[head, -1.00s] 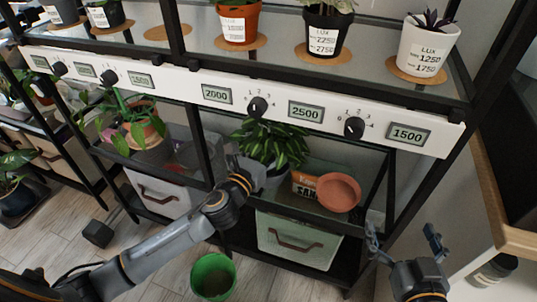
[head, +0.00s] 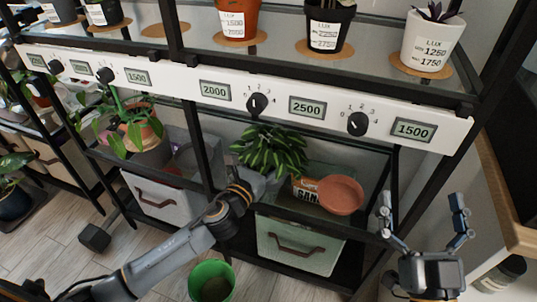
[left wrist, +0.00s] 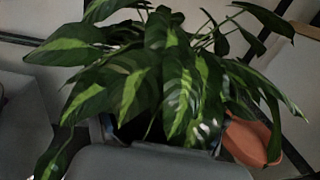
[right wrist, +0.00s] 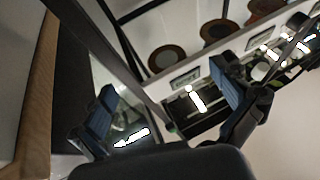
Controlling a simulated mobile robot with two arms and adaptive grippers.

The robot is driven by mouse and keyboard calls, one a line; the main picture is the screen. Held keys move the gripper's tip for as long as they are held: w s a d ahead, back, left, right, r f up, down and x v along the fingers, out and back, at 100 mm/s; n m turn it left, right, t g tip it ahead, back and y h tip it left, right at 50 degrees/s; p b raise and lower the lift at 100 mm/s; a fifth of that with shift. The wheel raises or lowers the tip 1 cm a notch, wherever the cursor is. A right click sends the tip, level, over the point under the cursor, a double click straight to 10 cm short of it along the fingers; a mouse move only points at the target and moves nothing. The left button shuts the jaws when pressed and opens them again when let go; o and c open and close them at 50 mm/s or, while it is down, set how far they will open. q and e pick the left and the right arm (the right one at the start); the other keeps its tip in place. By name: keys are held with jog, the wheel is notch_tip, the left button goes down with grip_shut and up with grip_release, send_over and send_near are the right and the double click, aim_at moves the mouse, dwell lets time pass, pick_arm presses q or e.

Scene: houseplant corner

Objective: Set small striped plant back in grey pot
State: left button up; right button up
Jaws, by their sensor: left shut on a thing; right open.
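The small striped plant (head: 270,150), with dark green leaves striped pale, is at the middle shelf of the rack in the head view. Its leaves fill the left wrist view (left wrist: 165,85). My left gripper (head: 264,182) is shut on the plant's base, under the leaves. The held part is dark and mostly hidden, and I cannot tell whether it touches the shelf. My right gripper (head: 424,222) is open and empty, right of the rack.
A white control panel (head: 330,112) and black posts frame the shelf. A green bucket (head: 211,282) stands on the floor below. A wooden-edged surface (head: 510,190) is at the right.

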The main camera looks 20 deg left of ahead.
pick_arm(q)
jog(key=shift+f, duration=0.15)
jog(key=o, duration=1.3)
